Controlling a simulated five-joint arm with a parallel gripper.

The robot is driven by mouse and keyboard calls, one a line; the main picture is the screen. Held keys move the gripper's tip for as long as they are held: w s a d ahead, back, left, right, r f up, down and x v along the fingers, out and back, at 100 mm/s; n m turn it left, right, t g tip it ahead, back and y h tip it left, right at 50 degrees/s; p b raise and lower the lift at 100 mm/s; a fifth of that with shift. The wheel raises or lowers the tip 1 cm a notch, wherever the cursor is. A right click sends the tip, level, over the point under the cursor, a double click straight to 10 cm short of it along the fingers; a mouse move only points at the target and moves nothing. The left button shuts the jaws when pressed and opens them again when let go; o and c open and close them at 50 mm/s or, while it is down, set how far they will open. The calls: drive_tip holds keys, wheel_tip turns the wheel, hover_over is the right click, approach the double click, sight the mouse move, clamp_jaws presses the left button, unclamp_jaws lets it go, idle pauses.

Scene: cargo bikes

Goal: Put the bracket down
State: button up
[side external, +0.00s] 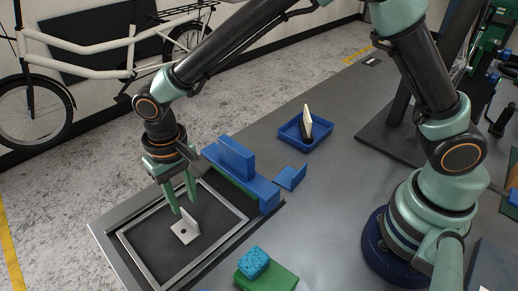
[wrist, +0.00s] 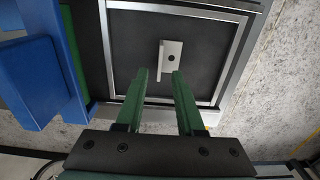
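The light grey L-shaped bracket (side external: 184,234) rests on the dark panel (side external: 152,238) inside a metal frame, one flange flat with a dark hole and the other standing up. It also shows in the wrist view (wrist: 173,52), just beyond the fingertips. My gripper (side external: 185,208) points down over the bracket with its two green fingers apart. In the wrist view my gripper (wrist: 159,73) has a clear gap between the fingers, and the upright flange lines up with that gap. The fingers do not appear to grip it.
A blue block fixture (side external: 240,178) stands along the frame's far right side. A blue tray (side external: 304,130) with a pale and a dark piece is farther back. A blue sponge (side external: 254,262) sits on a green block (side external: 272,278) in front. The table between is clear.

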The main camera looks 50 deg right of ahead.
sight(189, 216)
drive_tip(key=d+r+t, duration=0.2)
drive_tip(key=d+r, duration=1.1)
drive_tip(key=r, duration=0.1)
drive_tip(key=s+d+r+t, duration=0.1)
drive_tip(key=s+d, duration=0.3)
drive_tip(key=d, duration=0.3)
drive_tip(key=s+d+r+t, duration=0.1)
drive_tip(key=s+d+t, duration=0.1)
drive_tip(key=s+d, duration=0.2)
drive_tip(key=d, duration=0.3)
drive_tip(key=shift+d+r+t, duration=0.2)
drive_tip(key=shift+r+t, duration=0.1)
drive_tip(key=shift+r, duration=0.1)
